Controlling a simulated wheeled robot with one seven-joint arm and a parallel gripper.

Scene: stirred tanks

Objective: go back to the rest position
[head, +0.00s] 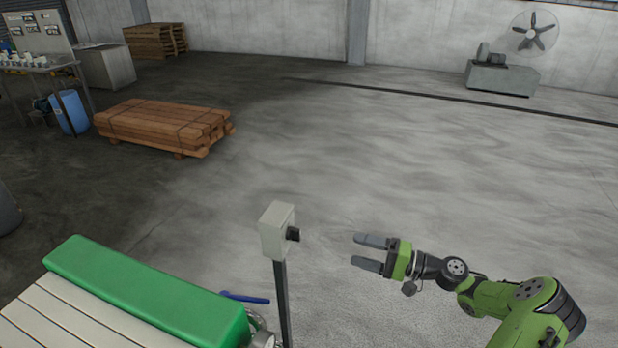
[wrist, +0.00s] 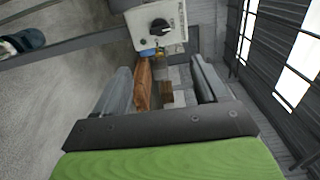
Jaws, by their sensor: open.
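My gripper (head: 372,254) is at the lower right in the head view, on my green arm. Its two grey fingers are apart and point left. Nothing is between them. They also show apart in the wrist view (wrist: 168,85). A pale box with a black rotary knob (head: 278,231) stands on a dark post left of the fingertips, with a clear gap between. In the wrist view the box (wrist: 158,27) shows its knob side, ahead of the fingers.
A green cover (head: 145,290) on a pale slatted surface (head: 75,322) lies at the lower left. A blue lever (head: 245,298) sits beside the post. A bound timber stack (head: 165,124) and a blue drum (head: 70,112) stand farther back. The floor behind my gripper is open.

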